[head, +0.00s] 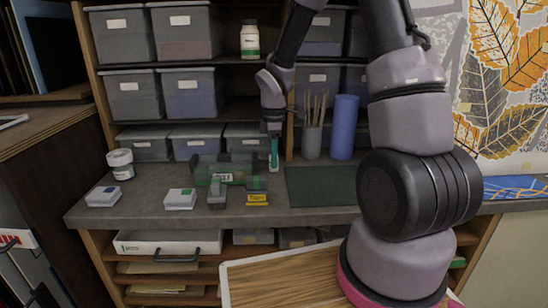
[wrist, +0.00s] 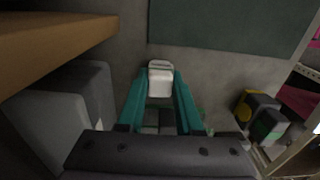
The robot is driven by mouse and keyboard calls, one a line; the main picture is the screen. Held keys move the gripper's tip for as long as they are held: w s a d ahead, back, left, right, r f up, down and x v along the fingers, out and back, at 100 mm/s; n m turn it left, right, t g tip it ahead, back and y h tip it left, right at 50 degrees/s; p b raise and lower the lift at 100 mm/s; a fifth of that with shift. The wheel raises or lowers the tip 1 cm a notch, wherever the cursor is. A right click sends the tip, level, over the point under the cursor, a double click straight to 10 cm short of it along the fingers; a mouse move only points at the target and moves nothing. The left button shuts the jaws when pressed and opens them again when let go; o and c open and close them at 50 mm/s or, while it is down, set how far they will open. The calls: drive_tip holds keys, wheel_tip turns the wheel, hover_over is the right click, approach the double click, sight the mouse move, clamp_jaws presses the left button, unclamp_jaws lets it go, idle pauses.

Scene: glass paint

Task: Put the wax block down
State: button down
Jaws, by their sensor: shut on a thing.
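The wax block (wrist: 160,80) is a small pale block between my gripper's teal fingertips in the wrist view. In the head view, my gripper (head: 274,161) points down over the back of the grey worktop (head: 150,215), just left of the dark green mat. It is shut on the block, and only a small pale bit of the block (head: 274,168) shows at the fingertips there. The block is close to the worktop, but I cannot tell whether it touches. My gripper also shows in the wrist view (wrist: 160,92).
A dark green mat (head: 320,187) lies right of my gripper. Left of it are a green case (head: 222,172), a black and yellow item (head: 257,192), a white jar (head: 120,163) and small boxes (head: 180,199). A blue roll (head: 344,127) and a brush cup (head: 312,141) stand behind.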

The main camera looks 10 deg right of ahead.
drive_tip(key=shift+f, duration=0.1)
drive_tip(key=c, duration=0.6)
unclamp_jaws()
drive_tip(key=r, duration=1)
drive_tip(key=shift+s+a+r, duration=0.15)
drive_tip(key=shift+a+r, duration=0.05)
drive_tip(key=shift+a, duration=0.05)
drive_tip(key=s+d+r+m+t, duration=0.2)
drive_tip(key=s+r+m, duration=0.4)
drive_tip(key=s+d+r+m+t+y, duration=0.1)
drive_tip(key=s+d+r+m+t, duration=0.1)
drive_tip(key=s+r+m, duration=0.4)
drive_tip(key=s+d+r+m+t+y, duration=0.1)
drive_tip(key=s+d+r+m+t, duration=0.1)
drive_tip(key=s+r+m, duration=0.4)
drive_tip(key=shift+s+d+r+m+t, duration=0.2)
drive_tip(key=shift+s+m+t, duration=0.35)
drive_tip(key=shift+m, duration=0.45)
drive_tip(key=shift+w, duration=0.15)
